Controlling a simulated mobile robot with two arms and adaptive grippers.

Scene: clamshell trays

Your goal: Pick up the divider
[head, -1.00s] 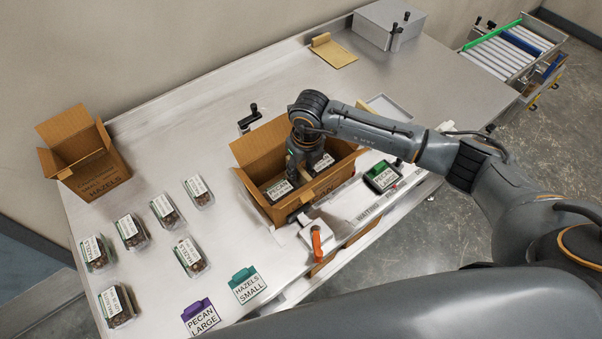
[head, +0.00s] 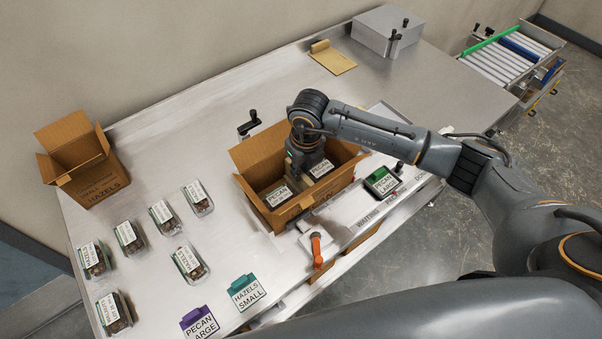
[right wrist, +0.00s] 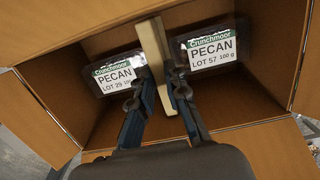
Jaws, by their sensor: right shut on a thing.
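The divider (right wrist: 153,42) is a narrow tan strip standing between two pecan trays in an open cardboard box. My right gripper (right wrist: 159,76) points down into this box (head: 258,198) and is shut on the divider, one finger on each side. The left pecan tray (right wrist: 115,76) and the right pecan tray (right wrist: 213,49) lie on either side of the fingers. In the head view my right gripper (head: 301,171) hides most of the divider. My left gripper is not in view.
An open hazels box (head: 95,180) stands at the left, with several hazel trays (head: 188,262) near it. Purple (head: 199,322) and teal (head: 246,290) label cards lie in front. An orange-handled tool (head: 316,250) is close to the box's near side.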

